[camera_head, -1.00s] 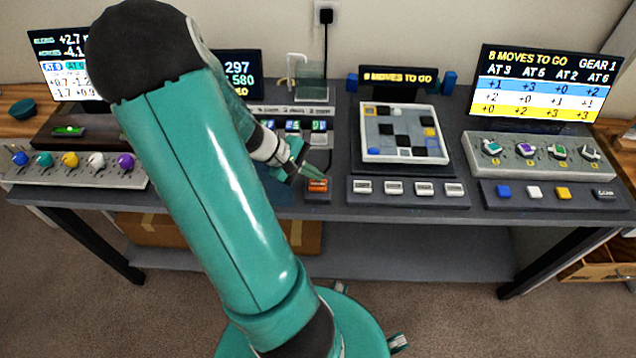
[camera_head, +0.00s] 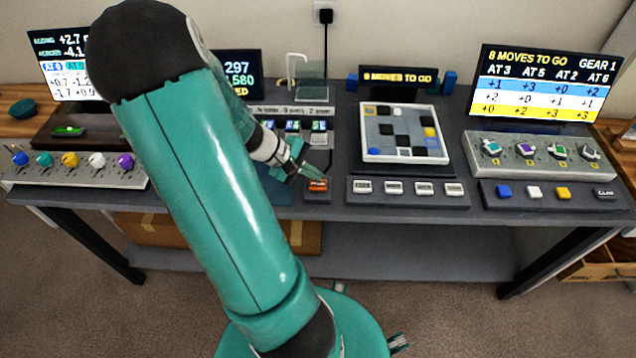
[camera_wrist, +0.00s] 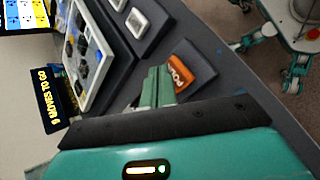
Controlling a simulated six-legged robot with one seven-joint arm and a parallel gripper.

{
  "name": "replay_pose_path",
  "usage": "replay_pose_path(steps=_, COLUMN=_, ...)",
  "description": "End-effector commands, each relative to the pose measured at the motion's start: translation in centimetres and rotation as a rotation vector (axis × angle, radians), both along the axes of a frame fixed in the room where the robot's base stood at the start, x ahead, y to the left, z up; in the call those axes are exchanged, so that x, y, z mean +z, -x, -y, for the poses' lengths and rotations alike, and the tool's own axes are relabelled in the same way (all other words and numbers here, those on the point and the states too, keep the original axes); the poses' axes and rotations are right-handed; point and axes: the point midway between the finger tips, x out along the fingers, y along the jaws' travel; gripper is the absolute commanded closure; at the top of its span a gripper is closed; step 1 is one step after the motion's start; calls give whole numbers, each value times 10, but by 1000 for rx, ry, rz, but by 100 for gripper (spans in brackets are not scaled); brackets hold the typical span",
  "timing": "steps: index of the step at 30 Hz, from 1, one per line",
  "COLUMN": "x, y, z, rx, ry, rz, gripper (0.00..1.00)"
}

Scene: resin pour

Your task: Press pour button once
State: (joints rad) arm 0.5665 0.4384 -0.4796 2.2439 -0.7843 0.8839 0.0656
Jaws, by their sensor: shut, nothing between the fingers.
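The pour button (camera_head: 317,185) is a small orange-red key on a dark base at the front edge of the table, left of a row of white keys. In the wrist view the orange button (camera_wrist: 180,75) shows part of a white label, and the fingertips are right beside it. My gripper (camera_head: 314,173) is shut and empty, its green fingers pointing at the button from the upper left. In the wrist view my gripper (camera_wrist: 158,85) partly covers the near side of the button. I cannot tell whether the fingertips touch it.
White keys (camera_head: 410,188) on a dark strip lie just right of the button, below a tile board (camera_head: 400,157). Behind the button stand small lit displays (camera_head: 305,125) and a clear panel (camera_head: 311,90). My arm hides part of the table's left middle.

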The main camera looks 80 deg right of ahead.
Motion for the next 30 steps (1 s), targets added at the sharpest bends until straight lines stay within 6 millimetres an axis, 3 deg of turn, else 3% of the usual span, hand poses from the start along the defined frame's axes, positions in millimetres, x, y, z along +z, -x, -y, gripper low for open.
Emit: replay_pose_path(steps=30, x=-12, y=0, z=0, rx=0, ry=0, rz=0, gripper=100)
